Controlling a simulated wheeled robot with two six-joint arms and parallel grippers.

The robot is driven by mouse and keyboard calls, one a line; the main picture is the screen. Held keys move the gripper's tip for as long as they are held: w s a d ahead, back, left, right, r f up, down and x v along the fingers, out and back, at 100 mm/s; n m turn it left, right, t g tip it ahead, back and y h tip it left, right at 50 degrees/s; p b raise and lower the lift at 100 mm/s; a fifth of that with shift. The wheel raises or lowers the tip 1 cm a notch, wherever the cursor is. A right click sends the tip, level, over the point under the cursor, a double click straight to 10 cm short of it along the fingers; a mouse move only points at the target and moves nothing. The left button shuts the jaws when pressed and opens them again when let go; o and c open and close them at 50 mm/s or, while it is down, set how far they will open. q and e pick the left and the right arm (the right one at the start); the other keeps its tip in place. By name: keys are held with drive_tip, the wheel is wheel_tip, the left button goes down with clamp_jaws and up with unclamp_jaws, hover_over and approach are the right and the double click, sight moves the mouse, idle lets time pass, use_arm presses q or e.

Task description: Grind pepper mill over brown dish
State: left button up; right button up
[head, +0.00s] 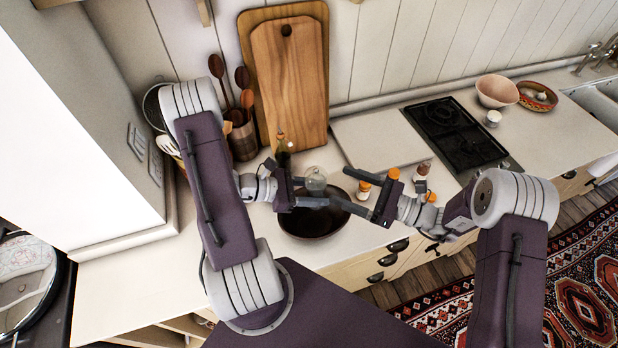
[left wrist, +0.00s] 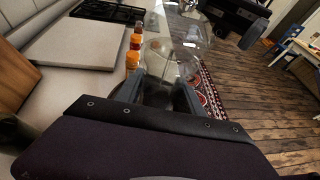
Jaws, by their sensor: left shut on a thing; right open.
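The brown dish (head: 312,226) is a dark round bowl on the counter, below my grippers. My left gripper (head: 322,201) is shut on a clear glass thing, which looks like the pepper mill (head: 316,180), above the dish. The glass mill also shows between the fingers in the left wrist view (left wrist: 165,62); its lower part is hidden by the gripper. My right gripper (head: 348,189) is open and empty, just right of the mill, with its fingers pointing left towards it. The gap between them is hard to judge.
Small orange-capped jars (head: 363,190) stand close to my right gripper. An oil bottle (head: 283,150) and a utensil crock (head: 243,141) stand behind. Wooden cutting boards (head: 290,80) lean on the wall. A pale board (head: 375,138) and a black hob (head: 455,135) lie to the right.

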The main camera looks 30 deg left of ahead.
sight(316, 176)
drive_tip(key=shift+n+g+h, duration=0.3)
drive_tip(key=shift+g, duration=0.2)
drive_tip(key=a, duration=0.3)
drive_tip(key=s+a, duration=0.1)
drive_tip(key=a, duration=0.7)
drive_tip(key=shift+s+a+f, duration=0.15)
drive_tip(key=shift+a+f, duration=0.05)
drive_tip(key=c, duration=1.4)
